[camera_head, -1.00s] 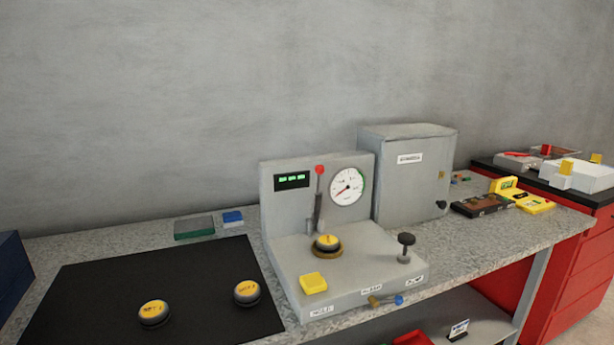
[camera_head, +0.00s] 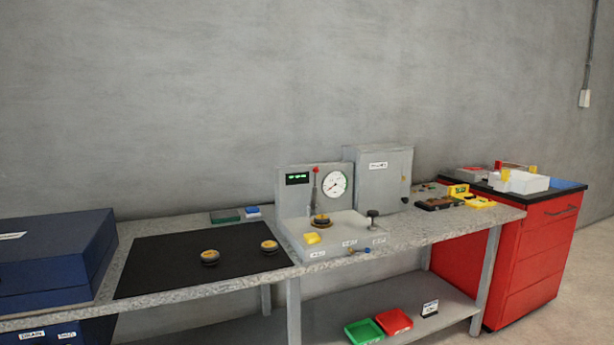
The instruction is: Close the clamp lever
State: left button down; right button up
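The clamp lever (camera_head: 315,186) is a thin dark lever with a red knob, standing upright on the grey test fixture (camera_head: 345,232) in front of its back panel. A yellow-topped round part (camera_head: 321,219) sits on the fixture at the foot of the lever. A round dial gauge (camera_head: 335,184) and a dark display with green digits (camera_head: 297,179) are on the back panel. A yellow block (camera_head: 312,238) and a black knob (camera_head: 373,214) are on the fixture base. Neither of my grippers is in view.
Two more yellow-topped round parts, left (camera_head: 210,257) and right (camera_head: 269,247), lie on a black mat (camera_head: 160,270). A grey cabinet (camera_head: 380,185) stands right of the fixture. A blue case (camera_head: 60,255) is at left, a red drawer cabinet (camera_head: 545,240) at right. Green and red trays lie below.

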aim_at(316, 170)
jog(key=z, duration=0.35)
jog(key=i, duration=0.35)
jog(key=z, duration=0.85)
jog(key=i, duration=0.8)
jog(key=u, duration=0.5)
jog(key=i, duration=0.7)
jog(key=u, duration=0.85)
